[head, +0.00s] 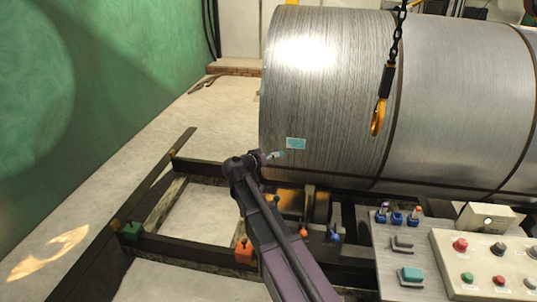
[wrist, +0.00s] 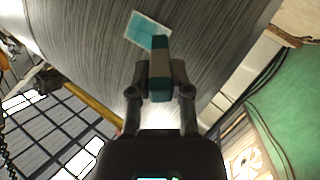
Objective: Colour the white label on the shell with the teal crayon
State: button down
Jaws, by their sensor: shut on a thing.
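The shell (head: 330,100) is a large brushed-metal cylinder lying on its side. The label (head: 295,143) sits low on its left part; in the wrist view the label (wrist: 145,30) is largely teal, with pale white margins along its edges. My gripper (head: 266,158) is shut on the teal crayon (head: 277,154), just left of and below the label. In the wrist view my gripper (wrist: 161,82) holds the crayon (wrist: 160,62) upright in the picture, its far end overlapping the label's lower right edge. I cannot tell whether the tip touches.
An orange hook (head: 379,116) hangs on a chain before the shell. A dark cradle frame (head: 200,243) lies under it. A grey table (head: 385,255) at lower right holds several small coloured items and a button box (head: 485,270). A green wall (head: 90,110) stands left.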

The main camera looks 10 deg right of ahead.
jog(key=shift+s+a, duration=0.1)
jog(key=shift+s, duration=0.3)
jog(key=shift+s, duration=0.1)
jog(key=s, duration=0.1)
jog(key=s+a, duration=0.1)
jog(key=shift+s, duration=0.35)
jog(key=shift+w, duration=0.2)
dwell(0.7)
jog(key=w+d, duration=0.2)
jog(key=w, duration=0.4)
jog(key=shift+w+d, duration=0.15)
jog(key=shift+w, duration=0.25)
jog(key=shift+w+d, duration=0.25)
jog(key=shift+w, duration=0.45)
dwell(1.2)
jog(key=shift+d, duration=0.1)
jog(key=shift+s+d, duration=0.35)
jog(key=shift+d, duration=0.55)
jog(key=shift+s+d, duration=0.35)
jog(key=shift+d, duration=0.55)
